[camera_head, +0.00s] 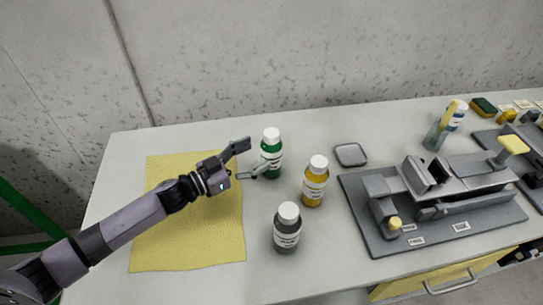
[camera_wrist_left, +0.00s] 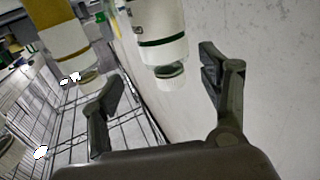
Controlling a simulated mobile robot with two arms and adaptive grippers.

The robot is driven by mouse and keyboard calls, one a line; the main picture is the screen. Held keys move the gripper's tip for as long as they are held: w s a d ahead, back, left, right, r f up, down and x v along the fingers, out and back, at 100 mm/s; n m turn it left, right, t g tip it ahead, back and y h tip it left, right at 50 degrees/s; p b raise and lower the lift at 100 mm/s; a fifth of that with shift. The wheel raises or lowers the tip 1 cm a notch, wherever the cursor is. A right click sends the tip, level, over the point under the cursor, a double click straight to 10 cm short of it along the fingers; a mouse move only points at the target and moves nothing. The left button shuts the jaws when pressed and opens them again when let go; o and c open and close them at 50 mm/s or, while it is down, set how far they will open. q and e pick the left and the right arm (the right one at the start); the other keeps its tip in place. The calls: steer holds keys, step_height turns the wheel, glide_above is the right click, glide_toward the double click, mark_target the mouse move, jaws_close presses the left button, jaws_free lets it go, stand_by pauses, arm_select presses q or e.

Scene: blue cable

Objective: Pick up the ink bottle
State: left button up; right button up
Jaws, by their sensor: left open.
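Three capped bottles stand upright on the table: a green one (camera_head: 271,158), a yellow one (camera_head: 315,184) and a dark grey one (camera_head: 287,232). All have white caps and labels; I cannot tell which one is named ink. My left gripper (camera_head: 254,157) is open and empty, just left of the green bottle, its fingers pointing at it. In the left wrist view the green bottle (camera_wrist_left: 160,28) appears inverted between and beyond the open fingers (camera_wrist_left: 161,76). The yellow bottle (camera_wrist_left: 62,38) is to its left there. My right gripper is not in view.
A yellow mat (camera_head: 190,240) lies under my left arm. A small grey square dish (camera_head: 350,154) is behind the yellow bottle. A grey fixture on a dark base (camera_head: 440,232) fills the right. The wall is close behind.

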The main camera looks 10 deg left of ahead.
mark_target(263, 147)
arm_select(q)
steer(key=shift+w+d, duration=0.5)
steer(key=shift+w, duration=0.05)
steer(key=x, duration=0.2)
steer(key=p+x, duration=0.1)
steer(key=x, duration=0.1)
steer(key=shift+w+a+r, duration=0.15)
steer(key=shift+w+r, duration=0.05)
steer(key=shift+w, duration=0.15)
steer(key=shift+w+d+f, duration=0.1)
steer(key=shift+w+d, duration=0.2)
steer(key=shift+w, duration=0.05)
steer(key=shift+s, duration=0.1)
steer(key=shift+c, duration=0.5)
jaws_close()
